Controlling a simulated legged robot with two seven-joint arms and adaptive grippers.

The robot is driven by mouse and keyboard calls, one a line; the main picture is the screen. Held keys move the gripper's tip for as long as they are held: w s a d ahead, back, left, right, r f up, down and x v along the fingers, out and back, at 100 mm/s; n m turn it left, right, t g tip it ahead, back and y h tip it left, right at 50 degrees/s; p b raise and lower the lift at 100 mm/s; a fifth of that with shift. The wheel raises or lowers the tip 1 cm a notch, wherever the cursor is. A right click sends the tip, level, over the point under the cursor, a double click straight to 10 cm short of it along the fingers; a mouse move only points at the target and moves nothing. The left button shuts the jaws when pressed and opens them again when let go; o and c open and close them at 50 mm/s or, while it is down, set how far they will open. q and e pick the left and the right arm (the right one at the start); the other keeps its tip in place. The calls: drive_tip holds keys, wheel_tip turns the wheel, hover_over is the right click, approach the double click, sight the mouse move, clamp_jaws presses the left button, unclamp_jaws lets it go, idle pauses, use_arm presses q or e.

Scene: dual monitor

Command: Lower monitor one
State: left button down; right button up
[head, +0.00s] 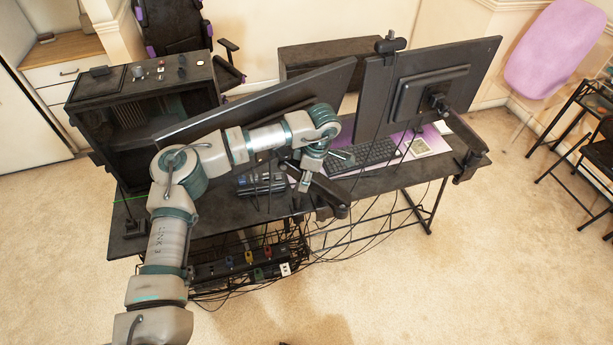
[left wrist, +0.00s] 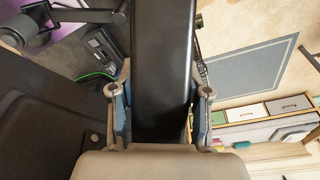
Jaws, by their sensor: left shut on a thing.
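Two black monitors stand on arms at the dark desk (head: 385,183), backs toward me. The left monitor (head: 325,82) is tilted and partly hidden by my left arm; the right monitor (head: 480,58) is higher. Which one is monitor one I cannot tell. My left gripper (head: 318,172) is beside the left monitor's black support arm (head: 328,188). In the left wrist view, the left gripper (left wrist: 160,105) is shut on a black bar (left wrist: 163,60), which looks like part of that support arm. A dark panel (left wrist: 35,125) lies to its left. My right gripper is not in view.
A black computer case (head: 150,98) stands at the desk's left end. A keyboard (head: 362,158) lies behind the monitors. Loose cables and a power strip (head: 240,262) hang below the desk. A chair (head: 172,25) is behind; the carpet in front (head: 480,270) is clear.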

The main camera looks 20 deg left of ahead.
use_arm(q)
drive_tip(key=c, duration=0.5)
unclamp_jaws()
drive_tip(key=shift+f, duration=0.25)
drive_tip(key=shift+w+r, duration=0.1)
drive_tip(key=d+r, duration=0.1)
drive_tip(key=r, duration=0.6)
drive_tip(key=d+r, duration=0.1)
drive_tip(key=r, duration=0.3)
drive_tip(key=shift+w+d+r, duration=0.25)
drive_tip(key=shift+d+r, duration=0.05)
